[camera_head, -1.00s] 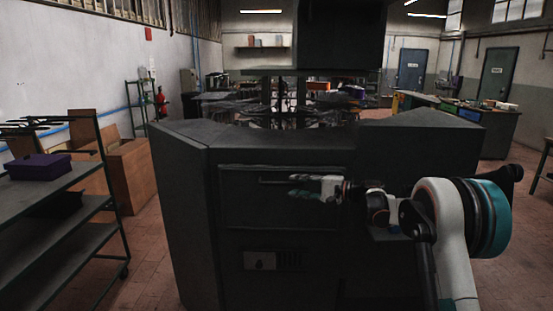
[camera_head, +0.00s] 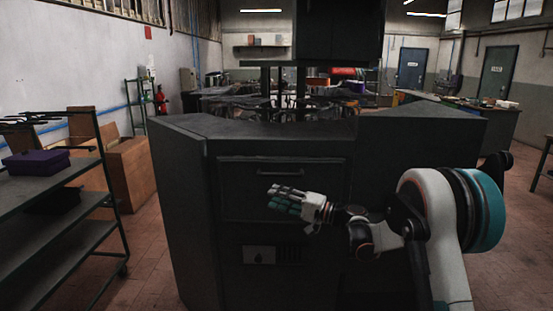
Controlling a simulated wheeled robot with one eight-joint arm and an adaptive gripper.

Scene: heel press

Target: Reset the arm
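My gripper (camera_head: 274,197) is in front of the dark machine's front panel, left of my arm's white and teal shoulder. Its fingers point left and it appears to hold nothing. The finger gap is too small and dark to judge. My arm reaches in from the right side of the picture, bent at the elbow. The dark heel press (camera_head: 180,225) fills the middle of the view. Its front door with a horizontal handle (camera_head: 287,174) is closed, just above my gripper. I cannot tell whether the gripper touches the panel.
A shelf rack (camera_head: 60,185) with a purple box (camera_head: 36,162) stands at the left. A workbench (camera_head: 480,120) stands at the back right. Bare tiled floor shows between the rack and the press.

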